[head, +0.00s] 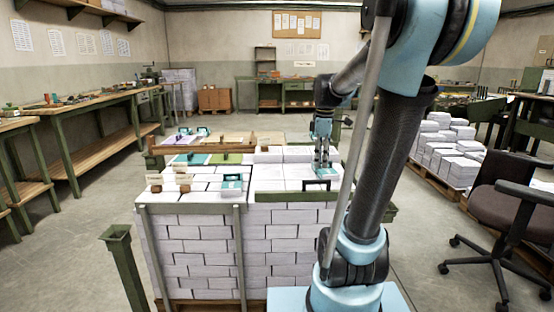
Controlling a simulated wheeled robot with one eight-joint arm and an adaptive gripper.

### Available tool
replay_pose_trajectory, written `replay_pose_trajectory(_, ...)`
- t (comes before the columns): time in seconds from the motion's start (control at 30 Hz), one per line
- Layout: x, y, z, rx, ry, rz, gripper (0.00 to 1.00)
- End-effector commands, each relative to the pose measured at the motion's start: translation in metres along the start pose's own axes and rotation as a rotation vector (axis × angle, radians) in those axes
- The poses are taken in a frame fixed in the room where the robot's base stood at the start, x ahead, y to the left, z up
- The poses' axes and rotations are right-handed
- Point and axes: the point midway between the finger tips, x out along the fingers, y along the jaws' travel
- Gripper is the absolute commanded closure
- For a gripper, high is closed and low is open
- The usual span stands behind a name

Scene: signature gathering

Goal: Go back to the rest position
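My gripper (321,163) points down over the right part of the stacked paper block (283,222). It is small in the head view, and I cannot tell whether its fingers are open or shut. A teal item (327,173) lies at or just below the fingertips. I cannot tell whether the gripper touches it. A dark frame-shaped item (316,184) is just in front of it. My arm rises from the lower right of the view and reaches forward to the gripper.
Another teal item (232,182) and small wooden items (182,178) sit on the stack's left part. A green post (124,265) stands at its front left. Workbenches (75,115) line the left wall. An office chair (510,215) and a paper pallet (450,155) are at right.

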Motion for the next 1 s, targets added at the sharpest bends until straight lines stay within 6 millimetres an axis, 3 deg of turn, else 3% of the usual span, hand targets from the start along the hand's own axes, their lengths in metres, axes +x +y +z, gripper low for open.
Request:
replay_pose_trajectory(0.2,0.02,-0.057,0.017,0.277,0.015,0.033,0.67)
replay_pose_trajectory(0.6,0.077,-0.145,0.044,0.795,0.067,0.082,0.67)
replay_pose_trajectory(0.8,0.113,-0.181,0.055,1.041,0.102,0.097,0.67)
replay_pose_trajectory(1.0,0.138,-0.201,0.061,1.204,0.129,0.104,0.67)
